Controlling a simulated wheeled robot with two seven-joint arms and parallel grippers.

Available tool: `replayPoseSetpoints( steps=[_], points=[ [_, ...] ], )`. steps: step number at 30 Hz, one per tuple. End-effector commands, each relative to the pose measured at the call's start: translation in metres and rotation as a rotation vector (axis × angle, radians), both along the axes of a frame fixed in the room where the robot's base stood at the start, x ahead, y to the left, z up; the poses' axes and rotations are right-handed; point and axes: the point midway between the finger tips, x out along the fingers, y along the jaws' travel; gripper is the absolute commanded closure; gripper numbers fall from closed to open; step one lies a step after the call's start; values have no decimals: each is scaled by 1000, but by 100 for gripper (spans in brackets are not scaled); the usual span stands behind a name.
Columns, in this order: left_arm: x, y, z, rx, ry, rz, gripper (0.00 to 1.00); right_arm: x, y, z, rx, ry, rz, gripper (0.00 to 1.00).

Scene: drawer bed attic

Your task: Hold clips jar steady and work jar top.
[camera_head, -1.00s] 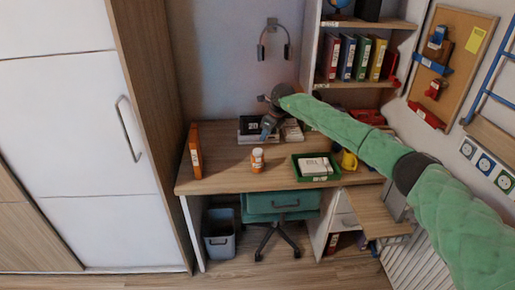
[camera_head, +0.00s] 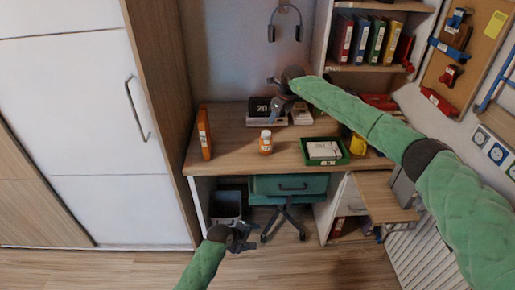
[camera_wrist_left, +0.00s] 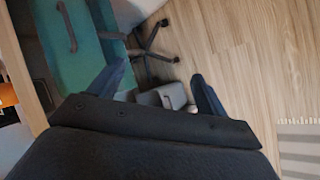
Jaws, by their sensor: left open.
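The clips jar (camera_head: 265,146) looks like a small orange jar with a white top (camera_head: 266,134). My left gripper (camera_head: 246,238) is below the desk top, in front of the desk and well apart from the jar. In the left wrist view its two fingers (camera_wrist_left: 158,88) are spread, with nothing held between them. My right gripper (camera_head: 274,98) is above the back of the desk, behind and above the jar, not touching it. Its fingers are too small to judge.
The desk (camera_head: 232,160) also carries an orange upright book or box (camera_head: 204,134), a green tray (camera_head: 343,158) and a yellow mug (camera_head: 358,145). A teal chair (camera_head: 270,186) and a grey bin (camera_head: 226,205) are under it. The desk surface left of the jar is clear.

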Motion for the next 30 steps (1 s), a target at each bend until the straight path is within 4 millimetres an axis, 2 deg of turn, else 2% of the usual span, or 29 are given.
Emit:
replayPoseSetpoints(
  steps=[1, 3, 11, 24, 30],
  points=[
    [18, -3, 9, -40, 4, 35, 24, 0, 0, 0, 0, 0, 0, 64],
    [39, -6, 20, -104, 22, 94, 24, 0, 0, 0, 0, 0, 0, 64],
    [117, -16, 69, -350, 99, 299, 24, 0, 0, 0, 0, 0, 0, 64],
    [248, -17, 165, -817, 307, 639, 24, 0, 0, 0, 0, 0, 0, 64],
    [298, -17, 191, -1038, 437, 800, 24, 0, 0, 0, 0, 0, 0, 64]
  ],
)
